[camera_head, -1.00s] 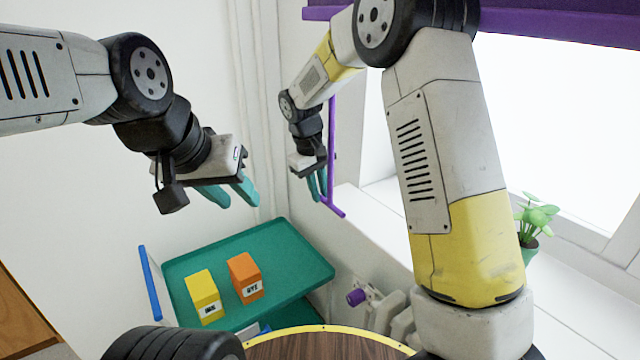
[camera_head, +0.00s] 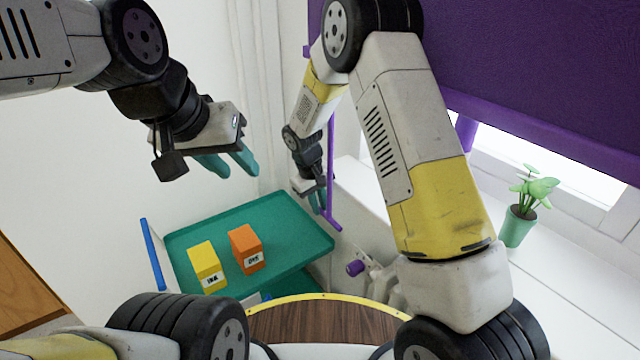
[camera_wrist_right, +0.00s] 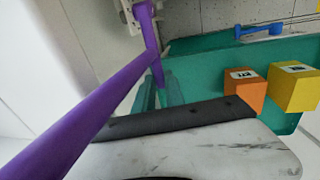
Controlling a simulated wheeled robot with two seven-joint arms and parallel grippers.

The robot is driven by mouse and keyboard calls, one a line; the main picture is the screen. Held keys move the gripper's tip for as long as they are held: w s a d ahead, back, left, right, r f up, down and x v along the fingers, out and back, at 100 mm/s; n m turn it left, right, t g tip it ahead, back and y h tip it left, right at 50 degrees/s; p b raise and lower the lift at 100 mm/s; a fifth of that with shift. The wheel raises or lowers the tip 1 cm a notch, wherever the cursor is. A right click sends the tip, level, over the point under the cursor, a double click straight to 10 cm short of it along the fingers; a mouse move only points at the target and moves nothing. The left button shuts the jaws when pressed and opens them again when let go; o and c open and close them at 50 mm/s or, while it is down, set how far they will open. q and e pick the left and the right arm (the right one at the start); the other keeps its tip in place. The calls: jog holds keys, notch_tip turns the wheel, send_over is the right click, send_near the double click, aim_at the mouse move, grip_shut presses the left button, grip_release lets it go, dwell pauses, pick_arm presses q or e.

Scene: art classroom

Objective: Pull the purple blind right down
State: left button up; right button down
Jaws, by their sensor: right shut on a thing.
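The purple blind (camera_head: 540,70) covers most of the window at the upper right in the head view. Its bottom edge slopes across the picture, with a bright strip of glass below it above the sill. A thin purple pull rod (camera_head: 331,165) with a short crossbar at its lower end hangs left of the window. My right gripper (camera_head: 318,203) is shut on the crossbar end of this rod; the exact grip is partly hidden. The rod runs large across the right wrist view (camera_wrist_right: 90,120), beside the teal fingers (camera_wrist_right: 158,92). My left gripper (camera_head: 234,167) is open and empty, fingers apart.
A green tray (camera_head: 290,235) holds a yellow box (camera_head: 207,265) and an orange box (camera_head: 245,248). A potted plant (camera_head: 518,215) stands on the white sill (camera_head: 575,265), below the blind. A purple knob (camera_head: 355,268) sticks out by the radiator below the sill.

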jog(key=c, duration=1.4)
grip_release()
jog(key=shift+r, duration=0.1)
notch_tip(320, 180, up, 8)
jog(key=a, duration=0.1)
jog(key=shift+s+a+f, duration=0.15)
jog(key=shift+s+f, duration=0.1)
jog(key=shift+s, duration=0.2)
